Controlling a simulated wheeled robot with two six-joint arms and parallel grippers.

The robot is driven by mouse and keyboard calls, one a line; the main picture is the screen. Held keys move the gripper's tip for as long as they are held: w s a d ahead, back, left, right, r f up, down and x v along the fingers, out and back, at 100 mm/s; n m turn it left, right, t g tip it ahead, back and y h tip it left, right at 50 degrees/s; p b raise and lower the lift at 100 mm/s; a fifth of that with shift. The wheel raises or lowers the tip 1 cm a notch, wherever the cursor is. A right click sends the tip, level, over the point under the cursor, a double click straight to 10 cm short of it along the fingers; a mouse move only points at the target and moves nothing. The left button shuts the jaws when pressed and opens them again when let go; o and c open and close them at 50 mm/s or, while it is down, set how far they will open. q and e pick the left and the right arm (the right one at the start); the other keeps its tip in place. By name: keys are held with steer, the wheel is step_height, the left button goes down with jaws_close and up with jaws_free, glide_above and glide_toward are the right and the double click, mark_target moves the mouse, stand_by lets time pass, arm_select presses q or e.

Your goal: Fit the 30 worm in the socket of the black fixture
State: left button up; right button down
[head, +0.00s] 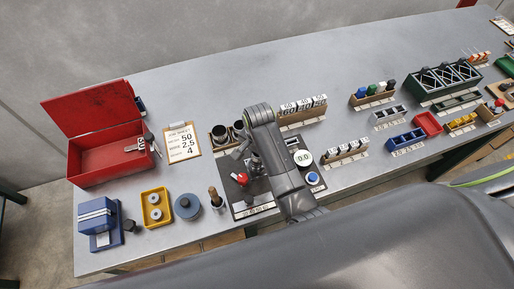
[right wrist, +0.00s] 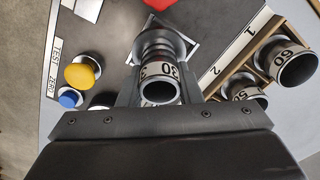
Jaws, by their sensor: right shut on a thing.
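The 30 worm (right wrist: 160,88), a short hollow cylinder with a white band marked 30, is between the fingers of my right gripper (right wrist: 160,92) in the right wrist view. The gripper is shut on it. A round grey flanged part (right wrist: 160,45) lies just beyond the worm; I cannot tell whether they touch or whether the worm is seated. In the head view my right gripper (head: 243,150) is over the dark fixture plate (head: 250,212), which carries a red knob (head: 242,179). My arm hides part of the plate. My left gripper is not in view.
A wooden rack (right wrist: 258,62) beside the gripper holds cylinders marked 60 (right wrist: 295,66) and 50 (right wrist: 243,90). A yellow button (right wrist: 82,72) and blue button (right wrist: 70,97) stand left. A red toolbox (head: 105,152) and job card (head: 182,142) are farther left in the head view.

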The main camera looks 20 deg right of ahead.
mark_target(258, 163)
steer(key=shift+f, duration=0.45)
steer(key=shift+w+f, duration=0.1)
steer(key=shift+f, duration=0.8)
steer(key=shift+w+f, duration=0.1)
steer(key=shift+f, duration=0.55)
steer(key=shift+s+f, duration=0.25)
steer(key=shift+s, duration=0.15)
steer(key=c, duration=0.9)
jaws_free()
steer(key=shift+c, duration=0.2)
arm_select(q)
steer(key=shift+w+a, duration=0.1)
arm_select(e)
steer(key=shift+w, duration=0.15)
